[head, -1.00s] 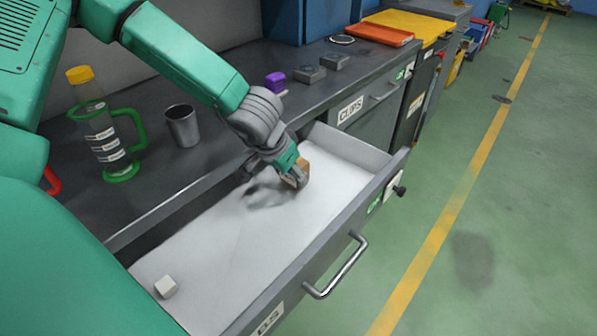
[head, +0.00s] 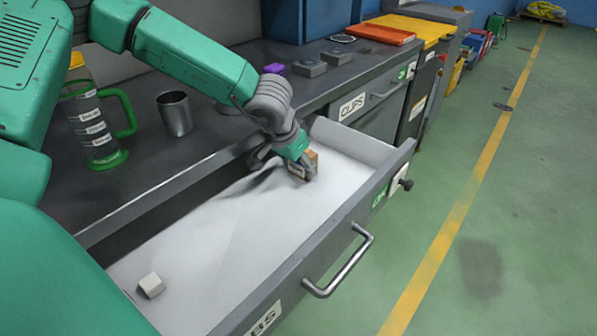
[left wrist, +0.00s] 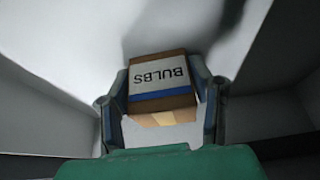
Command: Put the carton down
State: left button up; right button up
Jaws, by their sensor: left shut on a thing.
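The carton (left wrist: 160,85) is a small brown box with a white label reading BULBS and a blue stripe, seen in the left wrist view. My left gripper (left wrist: 162,104) is shut on it, one finger on each side. In the head view the left gripper (head: 304,168) is inside the open drawer, near its far end, and the carton (head: 310,160) shows only in part behind the fingers. I cannot tell whether the carton touches the drawer floor. The open drawer (head: 225,225) has a pale floor and a grey front with a metal handle. My right gripper is not in view.
A small white block (head: 151,286) lies at the drawer's near end. A metal cup (head: 175,114) and a green-handled jug (head: 92,120) stand on the dark worktop (head: 145,165). The drawer's middle is clear. A closed drawer labelled CLIPS (head: 378,95) lies beyond.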

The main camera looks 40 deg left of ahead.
aim_at(298, 178)
pick_arm(q)
jog(key=shift+d, duration=0.5)
jog(key=o, duration=1.3)
jog(key=shift+a+f, duration=0.1)
jog(key=shift+a, duration=0.4)
jog(key=shift+r, duration=0.35)
jog(key=v, duration=0.1)
jog(key=p+v, duration=0.1)
jog(key=v, duration=0.1)
jog(key=shift+w+d+p, duration=0.1)
jog(key=shift+d+p, duration=0.15)
jog(key=shift+p, duration=0.05)
jog(key=s, duration=0.3)
jog(key=s+p, duration=0.1)
jog(key=s, duration=0.3)
jog(key=s+a, duration=0.1)
jog(key=s, duration=0.3)
jog(key=shift+s+a+f+p, duration=0.1)
jog(key=shift+s+f+p, duration=0.15)
jog(key=shift+p, duration=0.1)
jog(key=shift+s, duration=0.3)
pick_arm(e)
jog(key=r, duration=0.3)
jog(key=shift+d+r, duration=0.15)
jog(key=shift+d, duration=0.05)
pick_arm(q)
jog(key=shift+d, duration=0.25)
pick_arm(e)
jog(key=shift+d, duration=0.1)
